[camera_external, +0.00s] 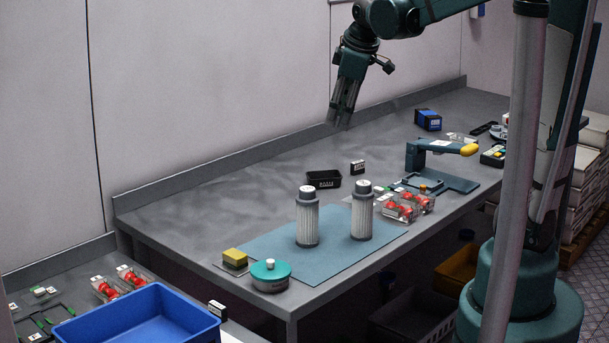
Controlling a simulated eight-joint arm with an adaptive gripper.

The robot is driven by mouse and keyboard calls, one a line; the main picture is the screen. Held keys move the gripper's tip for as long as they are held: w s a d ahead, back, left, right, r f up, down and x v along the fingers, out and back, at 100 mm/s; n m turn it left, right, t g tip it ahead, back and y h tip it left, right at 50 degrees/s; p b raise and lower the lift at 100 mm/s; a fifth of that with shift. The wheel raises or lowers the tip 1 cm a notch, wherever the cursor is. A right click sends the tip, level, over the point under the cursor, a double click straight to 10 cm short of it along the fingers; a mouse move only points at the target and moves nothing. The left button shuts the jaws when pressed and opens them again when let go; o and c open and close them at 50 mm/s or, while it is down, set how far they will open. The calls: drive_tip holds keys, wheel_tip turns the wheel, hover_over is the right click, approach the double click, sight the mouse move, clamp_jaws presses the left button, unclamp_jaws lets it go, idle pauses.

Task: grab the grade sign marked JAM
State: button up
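My gripper (340,121) hangs high over the back of the grey bench, fingers down. It is small and dark here, so I cannot tell how far apart the fingers are; nothing shows between them. A small black block with a white label (357,167) stands on the bench beside a black tray, below and right of my gripper. A similar labelled black block (217,310) stands at the right end of the blue bin, lower left. Either could be a grade sign, but the lettering is too small to read, so I cannot tell which is marked JAM.
A black tray (323,180) has a label on its front. Clear punnets of red berries (399,208) lie right. A blue bin (140,322) is lower left. The bench's back left is clear.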

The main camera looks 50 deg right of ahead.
drive_tip(key=w+d+f+n+g+p, duration=0.1)
drive_tip(key=w+d+f+n+p, duration=0.15)
drive_tip(key=w+d, duration=0.55)
drive_tip(key=n+g+p, duration=0.3)
drive_tip(key=n, duration=0.4)
hover_over(359, 161)
drive_tip(key=a, duration=0.1)
drive_tip(key=shift+y, duration=0.3)
wheel_tip(359, 161, down, 16)
drive_tip(key=shift+f, duration=0.1)
drive_tip(key=shift+d+f, duration=0.4)
drive_tip(key=shift+f, duration=0.1)
drive_tip(key=shift+f, duration=1.2)
drive_tip(key=shift+f, duration=0.1)
drive_tip(key=shift+s+f, duration=0.1)
drive_tip(key=shift+f, duration=2.4)
